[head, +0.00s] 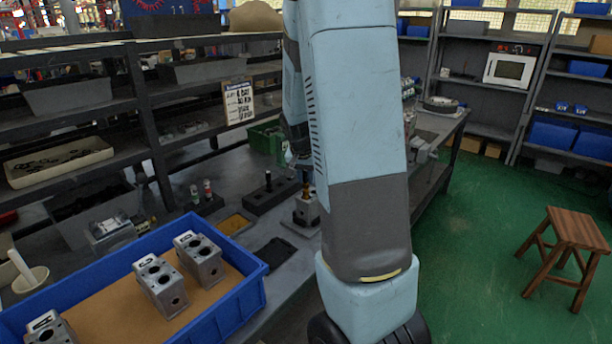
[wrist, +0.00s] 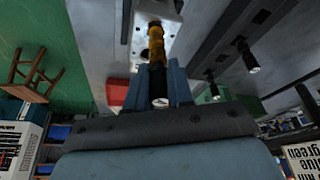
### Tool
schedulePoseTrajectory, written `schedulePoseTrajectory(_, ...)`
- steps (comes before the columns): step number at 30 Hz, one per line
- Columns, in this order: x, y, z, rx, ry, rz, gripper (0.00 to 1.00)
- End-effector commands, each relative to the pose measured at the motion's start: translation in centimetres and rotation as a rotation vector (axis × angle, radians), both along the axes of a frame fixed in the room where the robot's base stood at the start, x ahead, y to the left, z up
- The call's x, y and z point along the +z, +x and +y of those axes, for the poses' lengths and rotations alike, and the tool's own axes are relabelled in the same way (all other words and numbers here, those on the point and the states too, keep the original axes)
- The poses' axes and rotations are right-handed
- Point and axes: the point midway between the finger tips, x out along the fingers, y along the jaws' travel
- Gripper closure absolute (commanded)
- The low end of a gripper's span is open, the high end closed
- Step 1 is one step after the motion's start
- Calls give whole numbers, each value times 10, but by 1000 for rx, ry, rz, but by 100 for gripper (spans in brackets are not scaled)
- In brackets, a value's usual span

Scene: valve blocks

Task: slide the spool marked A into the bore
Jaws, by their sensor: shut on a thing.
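In the wrist view my gripper (wrist: 161,84) is shut on a spool (wrist: 156,45) with a brass-coloured body, a dark stem and a pale end cap. The mark on the cap is too small to read. The spool's far end points at the grey valve block (wrist: 170,9). I cannot tell whether the tip is in the bore or just above it. In the head view the valve block (head: 307,211) stands on the bench, with the brass spool (head: 306,191) upright over it. My arm hides most of the gripper there.
A dark rack (head: 272,197) with a spool stands left of the block; the wrist view shows two pale-capped spools. Two small capped items (head: 201,191) stand farther left. A blue tray (head: 254,281) with several valve blocks fills the front left. A wooden stool (head: 569,238) stands right.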

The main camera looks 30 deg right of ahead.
Motion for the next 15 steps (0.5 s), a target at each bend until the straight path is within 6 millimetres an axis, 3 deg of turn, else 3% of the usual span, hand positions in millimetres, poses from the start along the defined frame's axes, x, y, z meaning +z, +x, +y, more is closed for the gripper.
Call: schedulePoseTrajectory(15, -11, 0, 0, 0, 0, 1, 100)
